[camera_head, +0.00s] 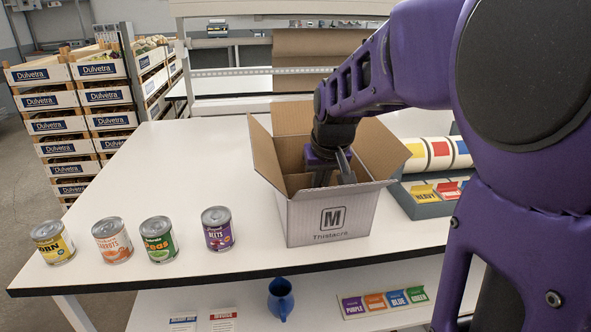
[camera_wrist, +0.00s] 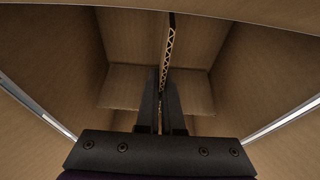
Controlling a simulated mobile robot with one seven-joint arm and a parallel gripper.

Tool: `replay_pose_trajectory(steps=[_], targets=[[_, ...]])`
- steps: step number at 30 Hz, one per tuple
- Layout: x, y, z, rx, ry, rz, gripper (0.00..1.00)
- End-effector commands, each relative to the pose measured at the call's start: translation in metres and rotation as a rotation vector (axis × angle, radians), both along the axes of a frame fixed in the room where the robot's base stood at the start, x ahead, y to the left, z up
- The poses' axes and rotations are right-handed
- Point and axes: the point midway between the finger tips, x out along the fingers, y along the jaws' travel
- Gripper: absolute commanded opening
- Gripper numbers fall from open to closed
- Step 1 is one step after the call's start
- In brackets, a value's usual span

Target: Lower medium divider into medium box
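The medium box (camera_head: 330,218) is an open cardboard box marked "M", upright on the white table with its flaps spread. My gripper (camera_head: 333,178) reaches down into its opening from above. In the wrist view the box's inner walls (camera_wrist: 60,65) surround my gripper (camera_wrist: 163,100). The two dark fingers are closed on the medium divider (camera_wrist: 169,45), seen edge-on as a thin corrugated strip running away from the fingers. The divider is inside the box walls; whether its lower edge touches the floor is hidden. The head view does not clearly show the divider.
Several cans stand left of the box, the nearest a purple beets can (camera_head: 217,228). A grey tray with coloured cards (camera_head: 437,192) sits close to the box's right side. A blue jug (camera_head: 281,298) is on the lower shelf. The table's left rear is clear.

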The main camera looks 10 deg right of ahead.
Motion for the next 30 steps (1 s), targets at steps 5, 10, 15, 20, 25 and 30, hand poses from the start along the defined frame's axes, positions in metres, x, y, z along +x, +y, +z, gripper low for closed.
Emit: replay_pose_trajectory(steps=[5,10,15,20,25,30], targets=[[-0.002,0.000,-0.011,0.000,0.014,0.000,0.00],[-0.003,0.000,-0.012,0.000,0.016,0.000,0.00],[-0.003,0.000,-0.012,0.000,0.016,0.000,0.22],[-0.002,0.000,-0.010,0.000,0.012,0.000,0.39],[-0.002,0.000,-0.008,0.000,0.010,0.000,0.39],[-0.001,0.000,0.000,0.000,0.008,0.000,0.39]])
